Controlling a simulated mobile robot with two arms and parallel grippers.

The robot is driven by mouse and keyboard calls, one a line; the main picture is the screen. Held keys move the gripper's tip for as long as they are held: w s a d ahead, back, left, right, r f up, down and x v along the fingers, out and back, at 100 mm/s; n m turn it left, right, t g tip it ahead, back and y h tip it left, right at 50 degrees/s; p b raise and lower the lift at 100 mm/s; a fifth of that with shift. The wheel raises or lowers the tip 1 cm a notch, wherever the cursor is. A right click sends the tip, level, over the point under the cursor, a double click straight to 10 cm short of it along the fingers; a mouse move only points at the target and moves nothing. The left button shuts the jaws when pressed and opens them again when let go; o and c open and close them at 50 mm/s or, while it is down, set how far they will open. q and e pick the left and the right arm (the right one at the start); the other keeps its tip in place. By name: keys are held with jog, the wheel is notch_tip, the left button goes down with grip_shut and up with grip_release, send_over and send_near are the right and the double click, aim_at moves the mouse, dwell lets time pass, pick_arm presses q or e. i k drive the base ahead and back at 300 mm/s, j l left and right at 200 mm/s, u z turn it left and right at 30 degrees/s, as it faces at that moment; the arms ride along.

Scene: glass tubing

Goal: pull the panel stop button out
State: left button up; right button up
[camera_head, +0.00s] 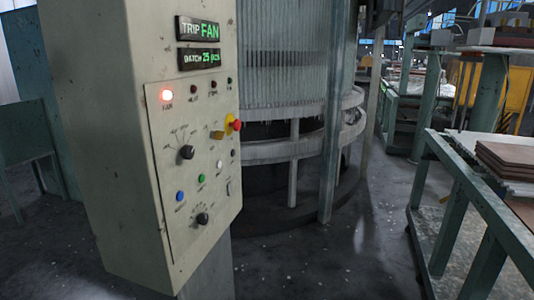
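The panel stop button (236,125) is a red knob on a yellow base at the right edge of the control panel (165,240). It stands out sideways from the panel face. Whether it is pushed in or pulled out I cannot tell from this angle. The panel is on a beige cabinet (100,130) in the left half of the view. Neither of my grippers is in view.
Displays read "TRIP FAN" (198,29) and "BATCH 25 pcs". A round glass-tube machine (290,60) stands behind. A green-framed table (480,200) is at right; floor between is clear.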

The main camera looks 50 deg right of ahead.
aim_at(236, 125)
jog(key=z, duration=1.35)
